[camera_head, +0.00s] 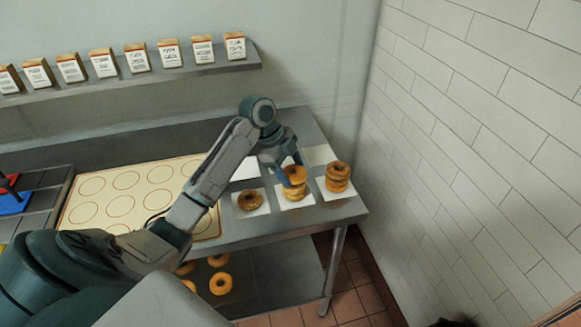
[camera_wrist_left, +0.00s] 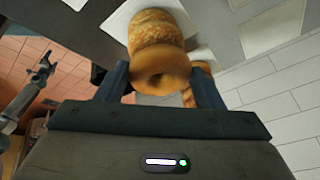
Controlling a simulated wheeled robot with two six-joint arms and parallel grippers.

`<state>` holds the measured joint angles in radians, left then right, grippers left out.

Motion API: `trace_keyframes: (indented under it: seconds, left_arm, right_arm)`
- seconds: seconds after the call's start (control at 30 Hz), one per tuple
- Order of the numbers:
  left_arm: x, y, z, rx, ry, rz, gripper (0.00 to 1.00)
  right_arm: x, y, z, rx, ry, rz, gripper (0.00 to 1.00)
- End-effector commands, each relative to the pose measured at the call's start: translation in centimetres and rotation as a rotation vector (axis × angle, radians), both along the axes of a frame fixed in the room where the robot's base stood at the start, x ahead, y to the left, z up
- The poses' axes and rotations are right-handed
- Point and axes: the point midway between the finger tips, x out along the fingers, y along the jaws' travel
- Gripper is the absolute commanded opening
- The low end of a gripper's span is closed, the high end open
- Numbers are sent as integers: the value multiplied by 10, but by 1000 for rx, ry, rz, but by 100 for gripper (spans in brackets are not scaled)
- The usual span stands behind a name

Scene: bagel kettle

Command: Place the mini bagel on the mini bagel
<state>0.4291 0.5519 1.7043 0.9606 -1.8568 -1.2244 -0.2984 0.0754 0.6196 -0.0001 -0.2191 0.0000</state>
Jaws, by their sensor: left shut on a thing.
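My left gripper (camera_head: 292,178) is shut on a golden-brown mini bagel (camera_head: 295,174). It holds it tilted over the middle stack of mini bagels (camera_head: 297,193) on a white paper square. In the left wrist view the held bagel (camera_wrist_left: 160,70) is between the fingers, its hole facing the camera. The stack (camera_wrist_left: 153,30) shows right behind it; I cannot tell whether they touch. A right stack of mini bagels (camera_head: 338,177) and a single darker bagel (camera_head: 249,200) sit on papers either side. My right gripper (camera_wrist_left: 43,68) is small in the left wrist view, away from the bagels.
The steel table (camera_head: 262,233) ends just right of the stacks, near a white tiled wall (camera_head: 480,130). A mat with printed circles (camera_head: 123,200) lies left. Loose bagels (camera_head: 221,283) sit on the lower shelf. Small bags (camera_head: 169,53) line the wall shelf.

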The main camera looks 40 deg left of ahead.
Motion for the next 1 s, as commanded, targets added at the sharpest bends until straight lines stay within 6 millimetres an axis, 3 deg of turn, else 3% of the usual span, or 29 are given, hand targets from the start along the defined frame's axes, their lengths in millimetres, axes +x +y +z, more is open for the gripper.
trace_keyframes:
  seconds: [0.53, 0.57, 0.67, 1.0]
  left_arm:
    - [0, 0, -15, 1, 0, 0, 39]
    - [0, 0, -15, 1, -1, 1, 63]
    - [0, 0, -14, 1, -1, 1, 83]
    - [0, 0, -11, 1, -2, 0, 83]
  right_arm:
    - [-2, -7, 3, -7, 4, 2, 83]
    - [-2, -7, 3, -7, 4, 2, 83]
    - [-2, -7, 3, -7, 4, 2, 83]
    - [-2, -2, 3, -2, 3, 1, 83]
